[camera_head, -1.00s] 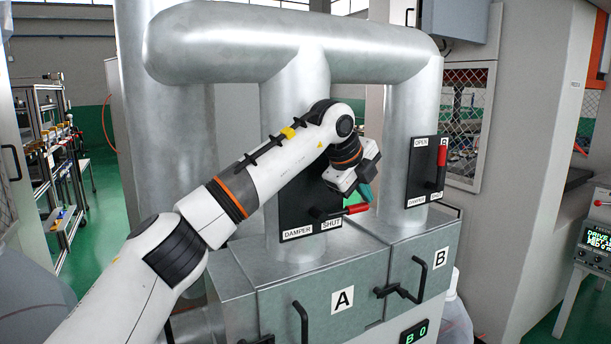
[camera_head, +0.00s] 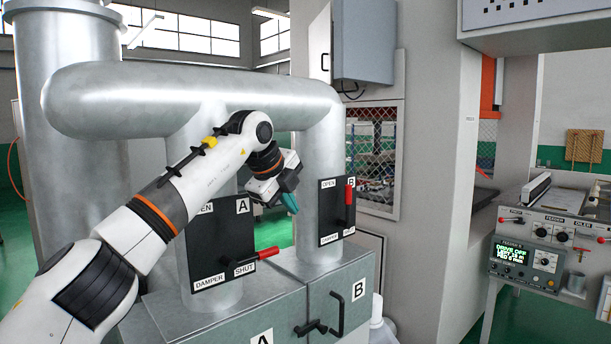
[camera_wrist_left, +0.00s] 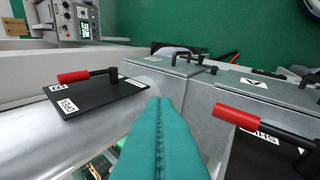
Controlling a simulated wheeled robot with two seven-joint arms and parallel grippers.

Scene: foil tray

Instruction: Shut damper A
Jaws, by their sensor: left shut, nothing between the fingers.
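Damper A's black plate (camera_head: 208,245) is on the left pipe, partly hidden by my left arm. Its lever with a red grip (camera_head: 268,253) lies nearly level, pointing right at the SHUT label; it also shows in the left wrist view (camera_wrist_left: 237,117). My left gripper (camera_head: 290,203) has teal fingers, shut and empty, above and to the right of the red grip and apart from it. In the wrist view the shut fingers (camera_wrist_left: 158,125) lie between the two levers. My right gripper is out of view.
Damper B's plate (camera_head: 329,228) is on the right pipe, its red grip (camera_head: 349,193) upright at the OPEN end. Steel cabinets with a black handle (camera_head: 337,310) stand below. A thick horizontal pipe (camera_head: 180,95) runs above. A control panel (camera_head: 527,262) stands at right.

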